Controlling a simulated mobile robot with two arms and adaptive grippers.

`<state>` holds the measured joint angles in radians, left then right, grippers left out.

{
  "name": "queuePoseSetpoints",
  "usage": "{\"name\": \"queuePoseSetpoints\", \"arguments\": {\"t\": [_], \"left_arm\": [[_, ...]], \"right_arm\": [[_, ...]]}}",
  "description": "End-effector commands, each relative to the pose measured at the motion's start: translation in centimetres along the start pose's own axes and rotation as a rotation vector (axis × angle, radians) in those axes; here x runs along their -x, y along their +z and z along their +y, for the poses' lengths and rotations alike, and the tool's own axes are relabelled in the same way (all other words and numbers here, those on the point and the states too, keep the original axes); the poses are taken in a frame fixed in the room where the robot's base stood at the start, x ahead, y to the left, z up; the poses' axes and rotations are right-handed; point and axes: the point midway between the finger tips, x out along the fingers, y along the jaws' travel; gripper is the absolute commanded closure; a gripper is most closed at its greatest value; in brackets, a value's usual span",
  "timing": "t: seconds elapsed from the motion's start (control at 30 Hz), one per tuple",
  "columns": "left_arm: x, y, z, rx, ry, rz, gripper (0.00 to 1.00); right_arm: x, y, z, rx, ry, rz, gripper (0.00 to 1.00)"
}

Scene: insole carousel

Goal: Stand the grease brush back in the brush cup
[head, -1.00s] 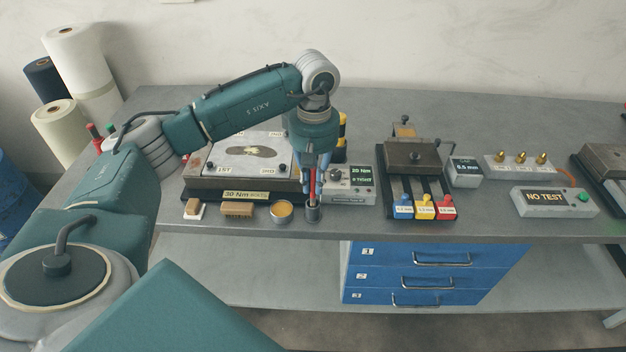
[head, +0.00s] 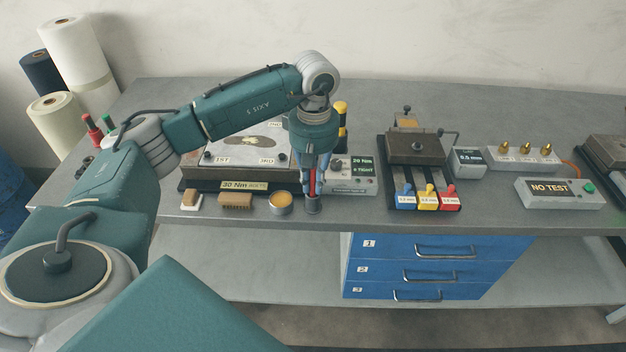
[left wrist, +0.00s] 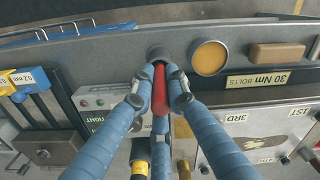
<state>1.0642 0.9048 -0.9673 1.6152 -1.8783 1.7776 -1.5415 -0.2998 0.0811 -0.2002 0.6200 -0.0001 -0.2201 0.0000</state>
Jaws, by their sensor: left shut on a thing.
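The grease brush has a red handle (head: 312,184) and is upright between the fingers of my left gripper (head: 314,188), which is shut on it. In the left wrist view the red handle (left wrist: 160,92) runs between the two blue fingers towards the brush cup (left wrist: 158,54). The small grey brush cup (head: 313,207) stands at the bench's front edge, directly below the gripper. The brush's lower end is at the cup mouth; the fingers hide how far inside it is. My right gripper is not in view.
A tin of yellow grease (head: 280,203) stands close left of the cup, with a wooden brush (head: 235,200) beyond. A torque display box (head: 352,176) is close right. The bolt plate fixture (head: 240,150) lies behind. The front edge (head: 400,222) is near.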

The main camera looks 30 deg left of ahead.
Motion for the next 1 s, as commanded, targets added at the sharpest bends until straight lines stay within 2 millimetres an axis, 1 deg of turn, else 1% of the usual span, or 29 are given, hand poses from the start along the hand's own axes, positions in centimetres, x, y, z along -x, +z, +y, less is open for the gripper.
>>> {"name": "queuePoseSetpoints", "arguments": {"t": [0.1,0.13,0.23,0.53,0.63,0.77,1.0], "left_arm": [[0.0,0.0,0.0,0.0,0.0,0.0,1.0],[0.0,0.0,0.0,0.0,0.0,0.0,0.84],[0.1,0.0,0.0,0.0,0.0,0.0,0.64],[0.1,0.0,0.0,0.0,0.001,0.0,0.64],[0.8,0.0,0.1,0.0,0.003,0.001,0.64],[2.9,-0.1,0.2,0.0,0.006,0.003,0.64],[8.1,-0.1,0.2,0.0,0.005,0.002,0.64]], "right_arm": [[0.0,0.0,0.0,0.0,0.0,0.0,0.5],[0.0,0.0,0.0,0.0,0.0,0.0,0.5],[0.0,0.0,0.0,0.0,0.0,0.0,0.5],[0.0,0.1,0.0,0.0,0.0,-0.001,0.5],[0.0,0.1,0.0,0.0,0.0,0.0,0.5],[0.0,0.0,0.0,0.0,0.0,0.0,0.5],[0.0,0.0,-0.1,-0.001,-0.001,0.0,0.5]]}}
